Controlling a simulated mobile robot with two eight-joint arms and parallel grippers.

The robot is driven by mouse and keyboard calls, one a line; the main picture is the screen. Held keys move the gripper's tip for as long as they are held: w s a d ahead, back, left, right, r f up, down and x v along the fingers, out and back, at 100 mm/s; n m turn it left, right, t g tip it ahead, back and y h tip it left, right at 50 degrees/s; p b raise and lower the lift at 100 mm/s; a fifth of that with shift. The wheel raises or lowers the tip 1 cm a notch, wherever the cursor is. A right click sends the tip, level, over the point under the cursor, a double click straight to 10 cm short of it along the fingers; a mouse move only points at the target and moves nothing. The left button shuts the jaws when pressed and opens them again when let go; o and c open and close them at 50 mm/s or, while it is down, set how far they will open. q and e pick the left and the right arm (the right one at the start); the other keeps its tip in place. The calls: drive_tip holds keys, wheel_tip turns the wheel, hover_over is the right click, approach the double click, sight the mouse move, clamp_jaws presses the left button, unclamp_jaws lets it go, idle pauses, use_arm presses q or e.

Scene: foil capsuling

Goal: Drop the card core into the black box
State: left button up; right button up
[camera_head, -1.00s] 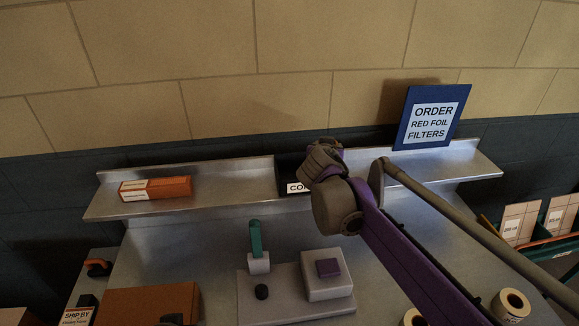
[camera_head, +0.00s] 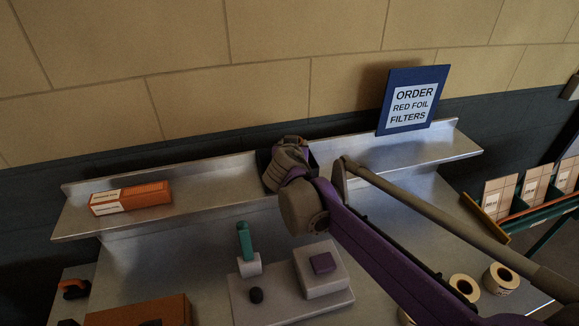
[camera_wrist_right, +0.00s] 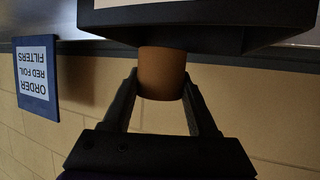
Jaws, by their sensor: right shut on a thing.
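In the right wrist view, which is upside down, the card core (camera_wrist_right: 161,66) is a plain brown cylinder. My right gripper (camera_wrist_right: 161,88) is shut on it, one finger on each side. The black box (camera_wrist_right: 200,36) is just past the core at the top of that picture, with part of a white label. The core's far end meets the box's edge in the picture; I cannot tell whether they touch. In the head view my right wrist covers nearly all of the black box (camera_head: 262,160) on the shelf; its fingers and the core are hidden there. My left gripper is not in view.
The metal shelf (camera_head: 220,192) also bears an orange carton (camera_head: 130,198) at left and a blue order sign (camera_head: 412,98) at right. Below are a grey fixture (camera_head: 270,300) with a green lever and tape rolls (camera_head: 502,278). The shelf between carton and box is clear.

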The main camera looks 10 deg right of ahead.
wheel_tip(320, 180, down, 2)
drive_tip(key=shift+s+f+b, duration=0.15)
drive_tip(key=shift+f+b, duration=0.05)
drive_tip(key=shift+b, duration=0.1)
drive_tip(key=shift+r, duration=0.1)
drive_tip(key=o, duration=1.4)
drive_tip(key=shift+s+a, duration=0.1)
drive_tip(key=v, duration=1)
drive_tip(key=shift+s+r+p, duration=0.15)
drive_tip(key=shift+s+p, duration=0.15)
drive_tip(key=shift+a, duration=0.1)
